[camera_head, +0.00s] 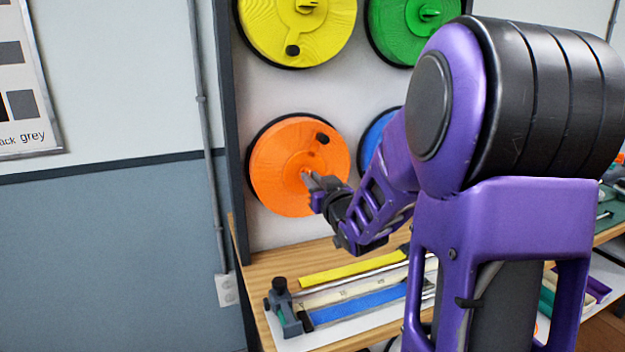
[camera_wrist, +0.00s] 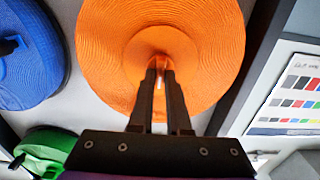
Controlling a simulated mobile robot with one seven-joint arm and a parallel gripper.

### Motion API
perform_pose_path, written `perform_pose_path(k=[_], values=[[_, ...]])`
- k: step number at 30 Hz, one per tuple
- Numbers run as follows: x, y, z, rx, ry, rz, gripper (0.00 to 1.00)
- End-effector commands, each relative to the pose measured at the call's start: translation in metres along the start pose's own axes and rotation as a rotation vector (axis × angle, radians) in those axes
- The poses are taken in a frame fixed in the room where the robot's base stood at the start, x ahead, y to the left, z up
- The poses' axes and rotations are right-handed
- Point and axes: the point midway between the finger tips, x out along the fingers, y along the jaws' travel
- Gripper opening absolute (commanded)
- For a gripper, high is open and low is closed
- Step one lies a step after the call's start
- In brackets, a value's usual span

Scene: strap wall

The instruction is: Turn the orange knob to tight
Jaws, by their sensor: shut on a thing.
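The orange knob is the middle part of a large orange disc (camera_head: 277,168) mounted on the wall panel. In the wrist view the orange disc (camera_wrist: 215,45) fills the upper middle. My gripper (camera_head: 307,177) reaches the disc's centre from the right. In the wrist view my gripper (camera_wrist: 160,72) has its two fingertips close together on a small orange grip at the centre. That grip is mostly hidden by the fingers. A dark peg (camera_head: 322,138) sits on the disc's upper right. No tight mark can be made out.
A yellow disc (camera_head: 270,30) and a green disc (camera_head: 400,35) are above. A blue disc (camera_head: 367,140) is to the right, partly behind my arm. Below is a wooden bench (camera_head: 262,268) with coloured straps and a clamp (camera_head: 283,305).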

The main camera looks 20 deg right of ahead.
Motion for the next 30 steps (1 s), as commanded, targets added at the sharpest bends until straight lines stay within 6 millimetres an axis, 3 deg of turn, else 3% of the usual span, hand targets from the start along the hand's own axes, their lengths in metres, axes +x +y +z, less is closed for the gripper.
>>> perform_pose_path(k=[11,30], values=[[0.0003,0.0006,-0.0014,0.169,0.001,0.000,0.00],[0.0005,0.0030,-0.0015,0.767,0.002,0.000,0.00]])
